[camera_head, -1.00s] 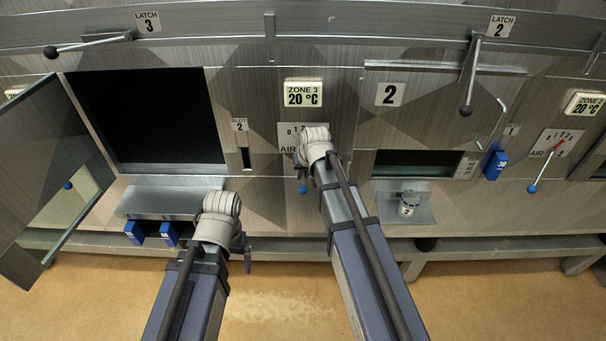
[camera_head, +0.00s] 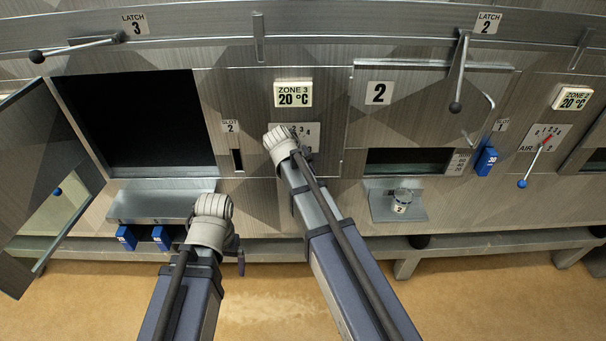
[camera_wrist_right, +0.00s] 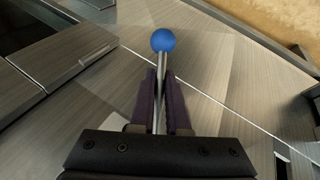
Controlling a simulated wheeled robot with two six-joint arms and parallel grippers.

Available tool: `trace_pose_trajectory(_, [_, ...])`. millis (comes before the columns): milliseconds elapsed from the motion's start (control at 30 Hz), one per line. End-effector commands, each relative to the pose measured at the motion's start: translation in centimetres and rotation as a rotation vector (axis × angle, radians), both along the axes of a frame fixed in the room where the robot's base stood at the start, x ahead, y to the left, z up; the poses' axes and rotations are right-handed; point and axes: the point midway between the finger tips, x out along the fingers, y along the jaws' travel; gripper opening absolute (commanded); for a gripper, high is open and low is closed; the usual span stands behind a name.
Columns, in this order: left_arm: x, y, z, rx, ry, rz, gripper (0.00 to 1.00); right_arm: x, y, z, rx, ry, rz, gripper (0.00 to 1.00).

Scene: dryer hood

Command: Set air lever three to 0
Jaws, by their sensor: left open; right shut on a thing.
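The air lever three dial plate (camera_head: 311,131) is below the Zone 3 display. The figures 2, 3 and 4 show on it; its left part is hidden by my right wrist. My right gripper (camera_wrist_right: 160,78) is shut on the metal rod of the air lever (camera_wrist_right: 161,64). The lever's blue ball knob (camera_wrist_right: 163,40) sticks out beyond the fingertips in the right wrist view. In the head view the lever, its knob and its pointer are hidden behind my right arm. My left gripper (camera_head: 240,260) is open and empty, low in front of the silver shelf.
The Zone 3 display (camera_head: 293,94) reads 20 °C. An open door (camera_head: 45,175) stands at the left beside a dark opening (camera_head: 135,125). Blue blocks (camera_head: 161,236) are at the shelf (camera_head: 165,203). Another air lever (camera_head: 532,165) is at the right.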

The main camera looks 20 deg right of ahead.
Motion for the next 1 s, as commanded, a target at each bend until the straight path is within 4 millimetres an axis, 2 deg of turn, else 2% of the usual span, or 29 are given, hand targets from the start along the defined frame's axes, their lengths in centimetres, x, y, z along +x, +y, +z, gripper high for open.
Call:
trace_pose_trajectory(400, [0.0, 0.0, -0.8, 0.000, 0.000, 0.000, 0.93, -0.4, -1.0, 0.7, -0.151, 0.048, -0.001, 0.00])
trace_pose_trajectory(900, [0.0, 0.0, -0.8, 0.000, 0.000, 0.000, 0.93, -0.4, -1.1, 0.9, -0.168, 0.053, -0.002, 0.00])
trace_pose_trajectory(933, [0.0, 0.0, -0.8, 0.000, 0.000, 0.000, 0.93, -0.4, -1.2, 0.9, -0.168, 0.053, -0.002, 0.16])
trace_pose_trajectory(1000, [0.0, 0.0, -0.7, 0.000, 0.000, 0.000, 0.93, -0.4, -1.1, 0.9, -0.168, 0.052, -0.002, 0.24])
